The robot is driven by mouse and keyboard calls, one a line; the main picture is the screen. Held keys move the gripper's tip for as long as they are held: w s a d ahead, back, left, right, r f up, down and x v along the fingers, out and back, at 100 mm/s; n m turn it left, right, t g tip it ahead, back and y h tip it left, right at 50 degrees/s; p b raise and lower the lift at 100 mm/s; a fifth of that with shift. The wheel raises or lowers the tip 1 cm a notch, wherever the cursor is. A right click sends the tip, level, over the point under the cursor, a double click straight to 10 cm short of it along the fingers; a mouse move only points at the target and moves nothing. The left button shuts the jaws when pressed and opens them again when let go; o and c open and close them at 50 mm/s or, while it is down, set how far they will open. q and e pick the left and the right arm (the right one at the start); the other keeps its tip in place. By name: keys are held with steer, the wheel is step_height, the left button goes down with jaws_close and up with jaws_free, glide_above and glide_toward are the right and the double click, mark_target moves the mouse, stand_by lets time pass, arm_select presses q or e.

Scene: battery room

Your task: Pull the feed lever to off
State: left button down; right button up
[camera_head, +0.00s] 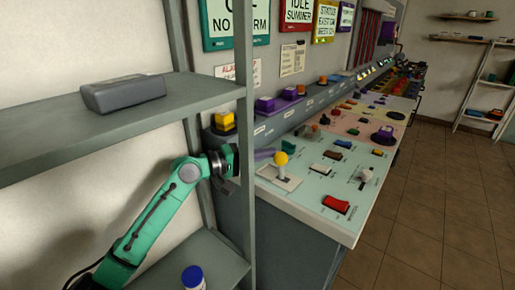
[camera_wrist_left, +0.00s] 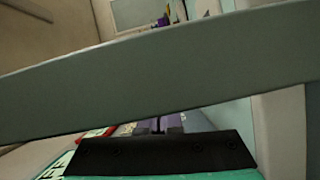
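A lever with a yellow ball knob (camera_head: 281,159) stands up from a pale plate (camera_head: 279,177) near the close end of the console's sloping panel. It is the only such lever I can make out there, but its markings are too small to read. My left arm reaches behind the shelf post. My left gripper (camera_head: 265,154) shows as purple fingers just left of the knob, apparently short of it. In the left wrist view the purple fingers (camera_wrist_left: 159,126) are mostly hidden by a grey-green bar, so their opening is unclear. My right gripper is not in view.
The shelf post (camera_head: 241,150) stands close in front of my left wrist; a bar (camera_wrist_left: 160,75) crosses the left wrist view. A grey box (camera_head: 123,94) lies on the upper shelf, a blue-capped bottle (camera_head: 193,278) below. A red switch (camera_head: 336,205) sits right of the lever. Floor at right is clear.

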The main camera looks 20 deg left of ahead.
arm_select(q)
steer(key=shift+f, duration=0.15)
steer(key=shift+a, duration=0.1)
steer(key=shift+s+a, duration=0.15)
steer(key=f+b+v, duration=0.1)
steer(key=b+v, duration=0.2)
steer(key=v, duration=1.1)
steer(key=shift+r+b, duration=0.35)
steer(key=shift+r, duration=0.1)
